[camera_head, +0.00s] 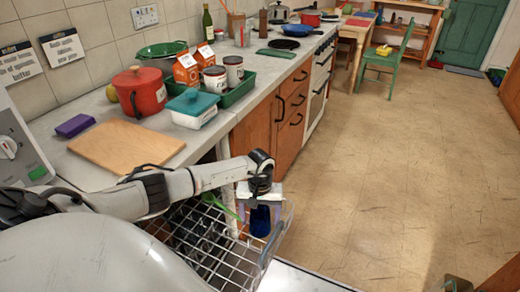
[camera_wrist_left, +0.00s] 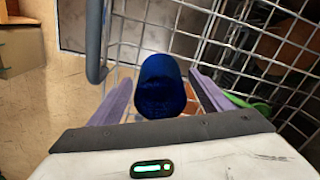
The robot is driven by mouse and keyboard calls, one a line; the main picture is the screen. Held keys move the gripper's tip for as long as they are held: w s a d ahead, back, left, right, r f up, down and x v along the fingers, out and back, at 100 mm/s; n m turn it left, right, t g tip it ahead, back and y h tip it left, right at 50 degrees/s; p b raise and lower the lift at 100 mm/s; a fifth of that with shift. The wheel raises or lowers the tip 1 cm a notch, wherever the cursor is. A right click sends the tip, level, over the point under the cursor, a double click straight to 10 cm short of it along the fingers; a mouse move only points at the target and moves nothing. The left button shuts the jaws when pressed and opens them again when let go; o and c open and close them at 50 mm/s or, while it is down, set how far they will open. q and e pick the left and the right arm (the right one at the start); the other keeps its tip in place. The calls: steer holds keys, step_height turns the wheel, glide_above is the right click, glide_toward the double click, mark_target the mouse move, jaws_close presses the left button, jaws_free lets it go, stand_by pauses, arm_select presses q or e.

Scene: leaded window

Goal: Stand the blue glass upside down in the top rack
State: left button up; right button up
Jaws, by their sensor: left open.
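The dark blue glass (camera_head: 260,221) is at the front right corner of the wire top rack (camera_head: 218,240), just below my left gripper (camera_head: 261,200). In the left wrist view the blue glass (camera_wrist_left: 161,92) lies between the two pale purple fingers of my left gripper (camera_wrist_left: 160,82). The fingers are open, with visible gaps on both sides of the glass. The rack's wire grid (camera_wrist_left: 255,45) runs beyond and to the right of it. I cannot tell whether the glass touches the rack or which end is its mouth. My right gripper does not show.
A green item (camera_wrist_left: 240,100) is in the rack right of the glass. A blue-grey bar (camera_wrist_left: 96,40) runs close on the left. The counter holds a cutting board (camera_head: 125,146), a red pot (camera_head: 140,92) and a green tray (camera_head: 240,91). The floor at right is clear.

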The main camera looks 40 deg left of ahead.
arm_select(q)
steer(key=shift+r, duration=0.35)
step_height(320, 180, up, 10)
steer(key=shift+f, duration=0.2)
